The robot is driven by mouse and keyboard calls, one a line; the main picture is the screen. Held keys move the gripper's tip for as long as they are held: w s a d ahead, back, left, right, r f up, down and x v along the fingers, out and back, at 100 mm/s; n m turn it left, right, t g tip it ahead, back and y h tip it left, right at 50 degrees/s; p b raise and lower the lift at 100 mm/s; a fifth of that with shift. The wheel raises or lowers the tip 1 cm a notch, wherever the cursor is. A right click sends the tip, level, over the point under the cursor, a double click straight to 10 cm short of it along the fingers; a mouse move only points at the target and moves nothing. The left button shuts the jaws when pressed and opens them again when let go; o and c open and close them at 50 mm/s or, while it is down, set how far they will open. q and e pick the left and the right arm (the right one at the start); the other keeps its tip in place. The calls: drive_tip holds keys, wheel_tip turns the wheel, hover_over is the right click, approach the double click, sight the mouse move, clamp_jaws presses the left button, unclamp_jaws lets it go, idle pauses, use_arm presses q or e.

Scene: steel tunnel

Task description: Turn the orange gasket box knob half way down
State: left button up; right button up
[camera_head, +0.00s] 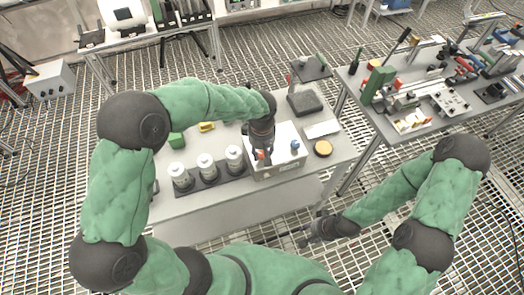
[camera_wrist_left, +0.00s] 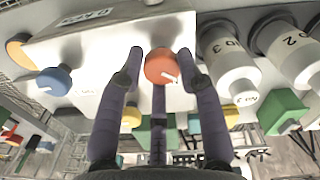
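The orange knob (camera_wrist_left: 161,67) is on the face of the white gasket box (camera_wrist_left: 110,35). It has a small white pointer mark toward its lower right in the left wrist view. My left gripper (camera_wrist_left: 162,58) is open, with one finger on each side of the knob and visible gaps. In the head view the box (camera_head: 278,173) stands on the table, and the knob (camera_head: 261,154) shows just below my left gripper (camera_head: 261,148). A blue knob (camera_wrist_left: 54,80) is on the same box. My right gripper (camera_head: 312,232) hangs in front of the table, too small to read.
White canisters (camera_head: 206,166) stand in a dark rack left of the box. A yellow round object (camera_head: 323,148) and a black tray (camera_head: 304,102) are to its right. A second table (camera_head: 420,128) with tools stands at the right.

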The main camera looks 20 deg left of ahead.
use_arm(q)
drive_tip(key=shift+s, duration=0.1)
drive_tip(key=m+p, duration=0.1)
drive_tip(key=m, duration=0.2)
drive_tip(key=shift+m, duration=0.4)
drive_tip(key=m+p, duration=0.1)
drive_tip(key=m, duration=0.2)
drive_tip(key=shift+s+f+m, duration=0.1)
drive_tip(key=shift+m, duration=0.3)
drive_tip(key=m+p, duration=0.1)
drive_tip(key=m, duration=0.2)
drive_tip(key=shift+a, duration=0.1)
drive_tip(key=m+p, duration=0.1)
drive_tip(key=m, duration=0.3)
drive_tip(key=m+p, duration=0.2)
drive_tip(key=m, duration=0.1)
drive_tip(key=shift+a+m, duration=0.1)
drive_tip(key=shift+m, duration=0.3)
drive_tip(key=m+p, duration=0.1)
drive_tip(key=m, duration=0.2)
drive_tip(key=shift+m, duration=0.3)
drive_tip(key=m+p, duration=0.3)
drive_tip(key=m, duration=0.2)
drive_tip(key=shift+m, duration=0.7)
